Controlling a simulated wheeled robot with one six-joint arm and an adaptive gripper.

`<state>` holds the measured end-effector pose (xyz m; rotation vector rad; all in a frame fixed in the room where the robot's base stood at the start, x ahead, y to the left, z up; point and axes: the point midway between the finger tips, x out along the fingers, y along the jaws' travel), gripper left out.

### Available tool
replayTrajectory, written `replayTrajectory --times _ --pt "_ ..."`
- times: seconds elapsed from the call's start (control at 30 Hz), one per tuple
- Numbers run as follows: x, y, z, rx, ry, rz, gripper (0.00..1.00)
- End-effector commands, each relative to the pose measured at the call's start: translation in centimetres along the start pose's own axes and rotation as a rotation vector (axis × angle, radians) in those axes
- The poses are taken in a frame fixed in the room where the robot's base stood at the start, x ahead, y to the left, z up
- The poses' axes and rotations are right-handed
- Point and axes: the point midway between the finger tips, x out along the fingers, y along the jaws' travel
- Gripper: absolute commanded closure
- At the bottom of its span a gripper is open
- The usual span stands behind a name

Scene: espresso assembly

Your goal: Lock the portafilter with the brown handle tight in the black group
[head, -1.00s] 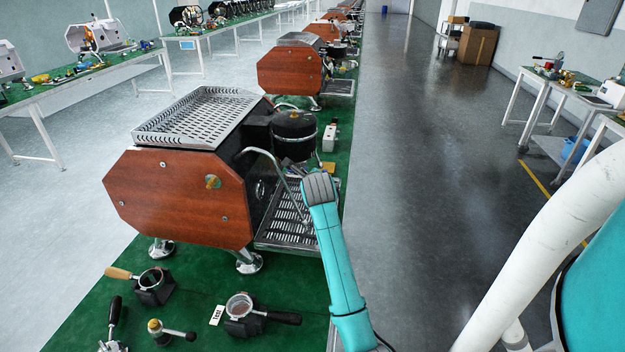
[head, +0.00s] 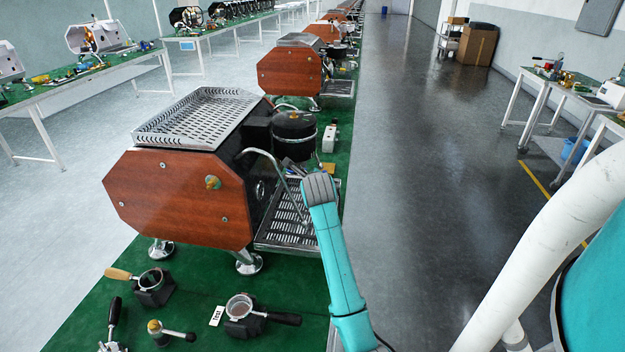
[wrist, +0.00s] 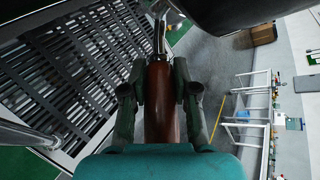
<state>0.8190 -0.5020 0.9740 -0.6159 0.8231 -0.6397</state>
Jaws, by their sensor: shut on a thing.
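My gripper (wrist: 160,100) is shut on the brown handle (wrist: 159,100) of the portafilter in the wrist view, one finger on each side. A shiny metal neck (wrist: 160,38) runs from the handle's far end towards the top edge. The portafilter's basket is out of view, so I cannot tell how it sits in the group. A large dark rounded body, which looks like the black group (wrist: 225,12), fills the top of the wrist view. In the head view the black round housing (head: 294,126) stands at the machine's front; my arm hides the gripper and handle.
The slatted drip tray (wrist: 65,75) lies left of my gripper; a steam wand (head: 275,165) hangs near it. Other portafilters (head: 150,283) (head: 245,308) and a tamper (head: 160,330) lie on the green mat. The floor (head: 420,200) to the right is clear.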

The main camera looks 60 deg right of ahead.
Motion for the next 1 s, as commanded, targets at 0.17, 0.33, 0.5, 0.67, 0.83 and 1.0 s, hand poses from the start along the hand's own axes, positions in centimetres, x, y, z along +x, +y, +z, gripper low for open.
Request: replayTrajectory --times 0.17,0.33,0.5,0.67,0.83,1.0 --pt "-0.07 -0.14 0.11 0.001 -0.003 -0.003 1.00" --pt "-0.17 -0.30 0.24 0.001 -0.003 -0.003 1.00" --pt "-0.33 -0.55 0.42 0.002 -0.003 -0.004 1.00" --pt "-0.48 -0.78 0.60 0.003 -0.004 -0.004 1.00" --pt "-0.56 -0.88 0.67 0.003 -0.004 -0.004 1.00" --pt "-0.55 -0.87 0.66 0.003 -0.003 -0.004 1.00"
